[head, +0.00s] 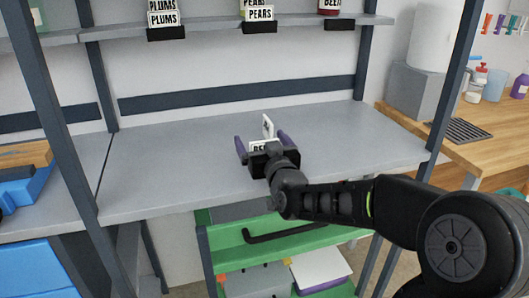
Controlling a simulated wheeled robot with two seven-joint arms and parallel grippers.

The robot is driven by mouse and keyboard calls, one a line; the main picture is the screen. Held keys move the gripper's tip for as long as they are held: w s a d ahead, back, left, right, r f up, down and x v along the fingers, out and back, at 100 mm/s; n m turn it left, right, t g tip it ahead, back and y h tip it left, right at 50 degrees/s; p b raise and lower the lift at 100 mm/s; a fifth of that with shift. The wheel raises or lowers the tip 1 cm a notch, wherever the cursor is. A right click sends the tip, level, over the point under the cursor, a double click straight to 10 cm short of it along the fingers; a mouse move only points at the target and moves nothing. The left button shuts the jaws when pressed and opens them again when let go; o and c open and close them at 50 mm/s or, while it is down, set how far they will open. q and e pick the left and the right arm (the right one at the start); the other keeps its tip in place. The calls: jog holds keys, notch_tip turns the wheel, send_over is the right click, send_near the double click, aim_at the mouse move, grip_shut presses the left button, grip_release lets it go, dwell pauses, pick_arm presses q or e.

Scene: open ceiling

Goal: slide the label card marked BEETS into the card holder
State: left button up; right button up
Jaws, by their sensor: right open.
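A white card (259,147) with letters starting "BEE" shows between the fingers of my right gripper (262,146), over the lower shelf. The rest of its text is hidden by my gripper. My right gripper is open, with one purple finger on each side of the card. A narrow white upright piece (267,124) shows just behind the card; I cannot tell whether it is part of it. A black card holder (340,24) on the upper shelf's front edge, at the right, shows no card. A red jar (329,9) with a partly cut-off "BEE" label stands above it. My left gripper is not in view.
Other holders on the upper shelf carry cards marked PLUMS (164,19) and PEARS (260,14). The lower shelf (170,165) is otherwise clear. A dark post (452,80) stands at the right, near a wooden counter (485,155). A green cart (225,238) stands below.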

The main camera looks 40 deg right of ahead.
dwell(0.4)
jog(key=c, duration=1.4)
notch_tip(320, 180, up, 10)
jog(key=shift+p, duration=1.1)
jog(key=shift+f, duration=0.1)
